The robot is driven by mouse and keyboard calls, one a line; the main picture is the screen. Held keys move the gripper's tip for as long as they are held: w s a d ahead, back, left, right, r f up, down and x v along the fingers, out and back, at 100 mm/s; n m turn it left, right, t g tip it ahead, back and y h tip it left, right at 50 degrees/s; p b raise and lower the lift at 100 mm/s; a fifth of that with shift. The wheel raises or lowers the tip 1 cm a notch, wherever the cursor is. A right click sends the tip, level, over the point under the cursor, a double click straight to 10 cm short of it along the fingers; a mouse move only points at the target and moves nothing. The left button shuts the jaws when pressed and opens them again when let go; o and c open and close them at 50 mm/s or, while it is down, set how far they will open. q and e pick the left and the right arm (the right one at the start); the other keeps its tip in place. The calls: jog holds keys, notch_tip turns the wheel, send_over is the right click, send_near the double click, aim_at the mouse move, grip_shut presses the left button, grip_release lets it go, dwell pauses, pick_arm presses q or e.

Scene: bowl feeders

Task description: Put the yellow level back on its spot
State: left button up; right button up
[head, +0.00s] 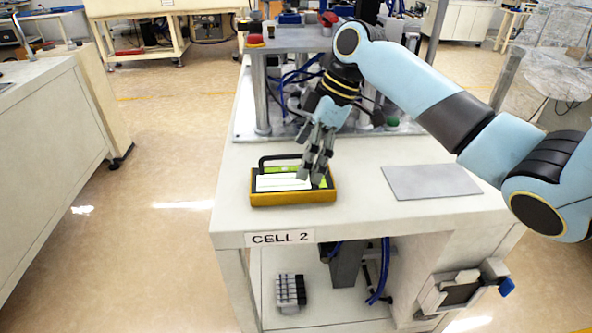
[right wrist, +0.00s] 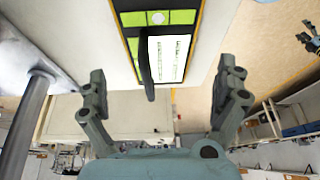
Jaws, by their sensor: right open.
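The yellow level (head: 293,199) lies flat near the front left of the white bench top. It has a yellow-orange body, a black arched handle (head: 279,158), and green and white areas on top. My left gripper is not in view.
A flat grey plate or mat (head: 431,181) lies on the bench top right of the level, with bare top between. Behind stands a metal-post machine (head: 262,95) with blue hoses. A "CELL 2" label (head: 280,238) is on the front edge. A lower shelf holds dark-and-grey parts (head: 290,290).

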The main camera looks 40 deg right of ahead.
jog(key=v, duration=0.5)
jog(key=shift+r, duration=0.3)
